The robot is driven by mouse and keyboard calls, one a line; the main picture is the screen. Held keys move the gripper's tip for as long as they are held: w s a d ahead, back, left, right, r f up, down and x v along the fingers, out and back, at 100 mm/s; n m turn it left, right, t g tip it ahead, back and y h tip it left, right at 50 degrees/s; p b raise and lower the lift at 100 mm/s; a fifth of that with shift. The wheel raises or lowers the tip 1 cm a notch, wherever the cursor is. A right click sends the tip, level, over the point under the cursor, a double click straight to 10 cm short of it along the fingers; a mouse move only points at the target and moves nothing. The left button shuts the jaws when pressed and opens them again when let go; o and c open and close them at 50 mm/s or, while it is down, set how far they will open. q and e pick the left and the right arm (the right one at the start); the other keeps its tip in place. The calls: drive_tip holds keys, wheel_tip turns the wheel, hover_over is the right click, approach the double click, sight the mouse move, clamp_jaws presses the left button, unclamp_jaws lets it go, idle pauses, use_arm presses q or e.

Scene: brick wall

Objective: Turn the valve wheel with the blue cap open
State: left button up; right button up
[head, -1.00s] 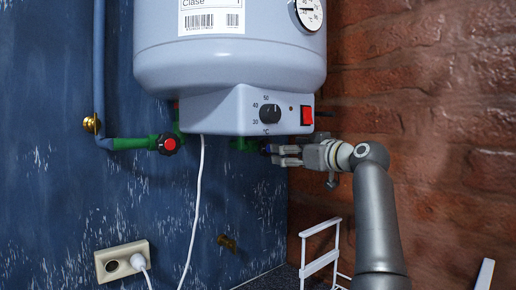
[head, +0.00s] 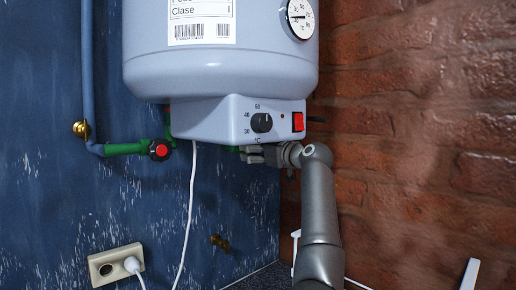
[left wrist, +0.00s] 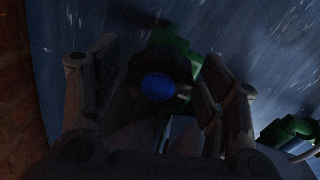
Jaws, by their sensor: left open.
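The blue cap (left wrist: 158,87) of the valve wheel faces the camera in the left wrist view, with the dark wheel around it and a green valve body (left wrist: 176,50) behind. My left gripper (left wrist: 157,70) is open, one finger on each side of the wheel; contact cannot be told. In the head view my left gripper (head: 250,154) is just under the water heater (head: 215,75), and the blue cap is hidden there. A second valve wheel with a red cap (head: 160,151) sits on the green pipe at the left. My right gripper is not in view.
A white cable (head: 190,205) hangs from the heater to a wall socket (head: 104,267). The brick wall (head: 420,130) stands close at the right. The heater's underside is just above my gripper.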

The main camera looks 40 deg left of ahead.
use_arm(q)
drive_tip(key=shift+c, duration=1.2)
drive_tip(key=c, duration=0.8)
drive_tip(key=shift+o, duration=0.2)
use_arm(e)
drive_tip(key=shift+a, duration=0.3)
